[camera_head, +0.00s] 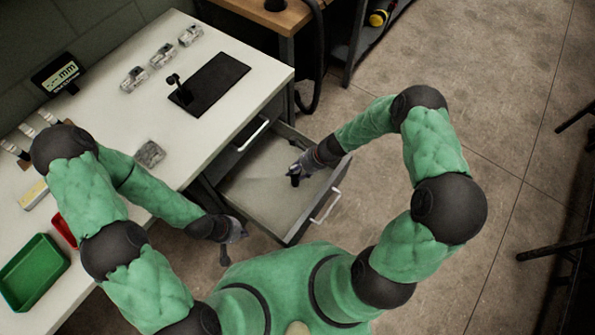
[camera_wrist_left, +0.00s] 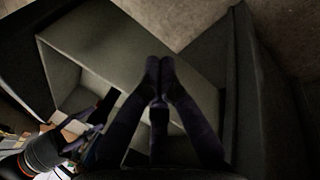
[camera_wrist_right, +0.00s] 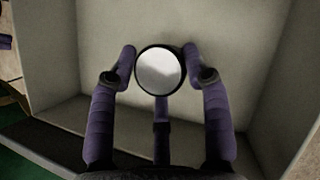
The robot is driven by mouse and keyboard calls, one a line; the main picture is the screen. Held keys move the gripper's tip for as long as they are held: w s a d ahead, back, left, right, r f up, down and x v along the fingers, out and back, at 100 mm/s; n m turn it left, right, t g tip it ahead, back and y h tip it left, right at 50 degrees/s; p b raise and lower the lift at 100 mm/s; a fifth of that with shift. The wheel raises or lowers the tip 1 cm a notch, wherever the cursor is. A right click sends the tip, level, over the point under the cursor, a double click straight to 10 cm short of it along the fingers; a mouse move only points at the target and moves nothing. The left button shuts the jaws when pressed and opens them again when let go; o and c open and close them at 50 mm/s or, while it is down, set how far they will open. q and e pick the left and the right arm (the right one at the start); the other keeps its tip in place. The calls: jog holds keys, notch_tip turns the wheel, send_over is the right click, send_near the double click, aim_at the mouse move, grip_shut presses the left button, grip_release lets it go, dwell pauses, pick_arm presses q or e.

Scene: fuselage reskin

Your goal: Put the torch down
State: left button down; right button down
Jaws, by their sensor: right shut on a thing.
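The torch (camera_wrist_right: 160,70) is a short black cylinder with a pale round lens facing the right wrist camera. My right gripper (camera_wrist_right: 160,62) is shut on it, one purple finger on each side. In the head view the torch (camera_head: 294,181) is a small dark shape at my right gripper (camera_head: 298,172), over the open drawer (camera_head: 258,195). I cannot tell whether the torch touches the drawer floor. My left gripper (camera_head: 233,238) is near the drawer's front left corner. In the left wrist view its fingertips (camera_wrist_left: 160,66) are together with nothing visible between them.
The drawer is pulled out under the white workbench (camera_head: 190,130), with its handle (camera_head: 326,207) at the front. On the bench are a black mat (camera_head: 210,83), several grey metal parts (camera_head: 162,55), a display (camera_head: 57,74) and a green tray (camera_head: 33,272). The drawer floor looks otherwise clear.

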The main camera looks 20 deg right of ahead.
jog(key=shift+r, duration=0.15)
jog(key=c, duration=0.6)
grip_release()
jog(key=shift+d+r, duration=0.1)
jog(key=p+v, duration=0.5)
jog(key=v, duration=0.6)
jog(key=shift+s+d+r+p, duration=0.1)
jog(key=shift+d+r+p, duration=0.15)
jog(key=shift+p, duration=0.15)
